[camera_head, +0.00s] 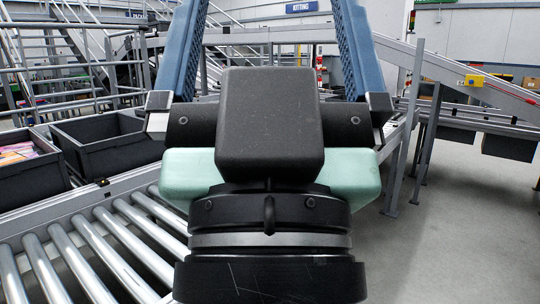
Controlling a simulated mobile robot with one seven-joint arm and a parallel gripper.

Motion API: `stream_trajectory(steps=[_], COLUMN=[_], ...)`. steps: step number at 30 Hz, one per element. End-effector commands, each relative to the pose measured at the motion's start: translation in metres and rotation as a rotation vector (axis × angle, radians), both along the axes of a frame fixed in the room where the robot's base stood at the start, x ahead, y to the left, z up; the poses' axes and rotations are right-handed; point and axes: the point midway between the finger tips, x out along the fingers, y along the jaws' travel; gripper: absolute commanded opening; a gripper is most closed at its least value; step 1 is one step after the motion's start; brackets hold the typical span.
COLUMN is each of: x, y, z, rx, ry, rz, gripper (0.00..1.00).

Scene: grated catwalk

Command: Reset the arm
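My gripper (268,30) fills the middle of the head view, very close to the camera and pointing up in the picture. Its two blue ridged fingers stand wide apart, one on the left and one on the right. The gap between them is empty, with only the far background showing through. The fingertips reach the top edge of the picture. The dark gripper body and round wrist hide what lies directly behind them.
A roller conveyor (110,240) runs along the lower left. Dark bins (105,140) stand beside it, one holding colourful items. Metal stairs and railings (80,45) are behind. An inclined conveyor (455,75) on posts crosses the right. Grey floor (460,220) is clear at lower right.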

Motion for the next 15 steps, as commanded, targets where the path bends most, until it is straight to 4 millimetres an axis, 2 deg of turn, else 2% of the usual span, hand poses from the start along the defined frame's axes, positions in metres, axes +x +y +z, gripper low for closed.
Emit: stream_trajectory(steps=[1, 15], x=[0.0, 0.001], y=[0.0, 0.0], z=[0.034, 0.179], rx=[0.0, 0.0], ry=[0.001, 0.003], rz=[0.0, 0.001], gripper=[1.0, 1.0])
